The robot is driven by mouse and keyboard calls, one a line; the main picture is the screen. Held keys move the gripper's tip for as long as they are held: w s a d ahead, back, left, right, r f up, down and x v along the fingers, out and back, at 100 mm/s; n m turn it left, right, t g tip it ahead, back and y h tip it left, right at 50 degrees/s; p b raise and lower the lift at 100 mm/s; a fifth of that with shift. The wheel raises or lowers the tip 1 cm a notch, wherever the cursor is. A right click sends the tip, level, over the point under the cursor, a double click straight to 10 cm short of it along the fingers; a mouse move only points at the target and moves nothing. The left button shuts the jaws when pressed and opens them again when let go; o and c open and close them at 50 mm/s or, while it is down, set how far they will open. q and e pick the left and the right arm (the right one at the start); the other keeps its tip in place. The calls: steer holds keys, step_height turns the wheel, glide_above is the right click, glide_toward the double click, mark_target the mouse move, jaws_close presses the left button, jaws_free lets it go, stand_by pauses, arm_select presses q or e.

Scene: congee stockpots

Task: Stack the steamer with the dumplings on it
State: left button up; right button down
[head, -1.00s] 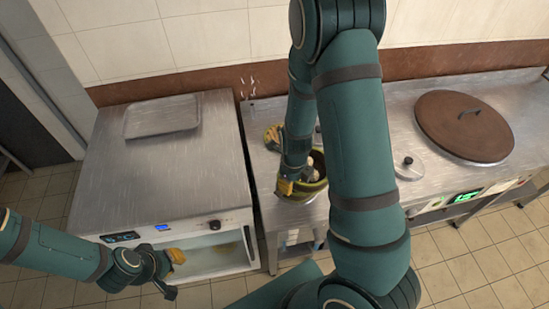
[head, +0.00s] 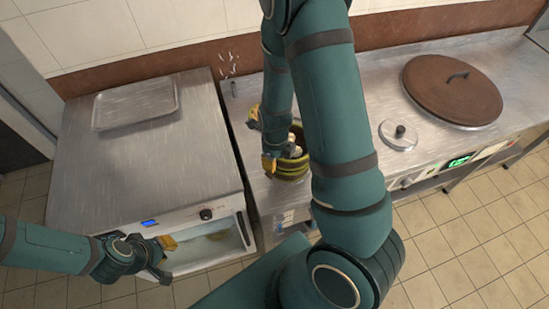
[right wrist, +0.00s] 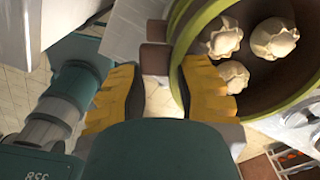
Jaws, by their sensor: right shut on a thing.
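The steamer (head: 291,168) is a round yellow-green vessel with dark bands at the near edge of the middle counter, partly hidden by my right arm. Pale dumplings (right wrist: 274,38) lie inside it on a brown base, clear in the right wrist view. My right gripper (head: 261,140) is at its left side, and its yellow fingers (right wrist: 155,92) are shut on the steamer's side; the exact contact is unclear. I cannot tell whether the bands are one tier or two. My left gripper (head: 166,258) is open and empty in front of the white cabinet.
The steel-topped cabinet (head: 150,165) has an open front bay and a shallow tray (head: 135,104) on top. A brown round lid (head: 452,92) covers a pot at right. A small lid (head: 398,135) lies between. Cabinet-top space in front of the tray is clear.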

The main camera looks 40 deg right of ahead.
steer(key=shift+w+f+b, duration=0.1)
steer(key=shift+f+b, duration=0.3)
steer(key=shift+f, duration=0.3)
steer(key=shift+r+p, duration=0.1)
steer(key=shift+p, duration=0.2)
stand_by(0.7)
steer(key=shift+f+b, duration=0.45)
steer(key=shift+f, duration=0.15)
steer(key=c, duration=1.1)
jaws_free()
steer(key=shift+o, duration=0.2)
steer(key=shift+r, duration=0.15)
